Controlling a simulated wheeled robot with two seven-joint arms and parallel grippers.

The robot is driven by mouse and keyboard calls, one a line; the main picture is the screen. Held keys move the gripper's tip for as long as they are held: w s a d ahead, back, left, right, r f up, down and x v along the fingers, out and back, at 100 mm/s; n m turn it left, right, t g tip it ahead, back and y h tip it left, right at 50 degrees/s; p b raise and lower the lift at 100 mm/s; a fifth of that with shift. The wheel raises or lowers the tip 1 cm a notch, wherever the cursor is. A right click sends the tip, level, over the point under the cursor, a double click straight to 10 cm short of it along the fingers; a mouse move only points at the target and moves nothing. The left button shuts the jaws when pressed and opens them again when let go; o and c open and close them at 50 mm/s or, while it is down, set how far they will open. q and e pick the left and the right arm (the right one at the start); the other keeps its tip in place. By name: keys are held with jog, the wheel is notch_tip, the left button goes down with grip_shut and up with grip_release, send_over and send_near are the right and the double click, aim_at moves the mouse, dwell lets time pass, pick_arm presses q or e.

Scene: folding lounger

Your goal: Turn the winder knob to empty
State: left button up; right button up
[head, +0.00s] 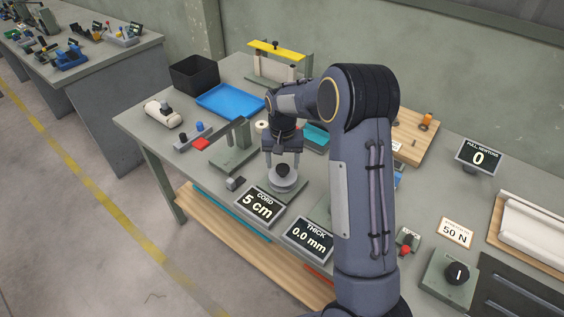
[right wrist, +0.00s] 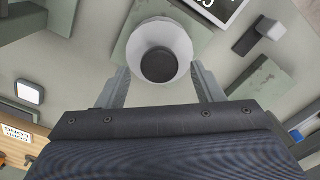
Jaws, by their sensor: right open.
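The winder is a pale grey round drum (head: 283,183) with a dark knob (head: 283,170) on top, standing on a green base. A display reading "CORD 5 cm" (head: 260,205) stands in front of it. My right gripper (head: 282,160) points down right above the winder, its fingers open. In the right wrist view the dark knob (right wrist: 159,64) sits on the pale drum (right wrist: 181,44), just past and between the two spread fingertips (right wrist: 160,75). I see no contact between fingers and knob. My left gripper is not in view.
A display reading "THICK 0.0 mm" (head: 309,241) stands right of the cord display. A green press-like stand (head: 237,148) is close on the left. A blue tray (head: 230,101) and black bin (head: 194,73) are farther back. A dial box (head: 444,285) is at right.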

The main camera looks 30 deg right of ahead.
jog(key=shift+f, duration=0.75)
jog(key=c, duration=1)
jog(key=shift+o, duration=0.2)
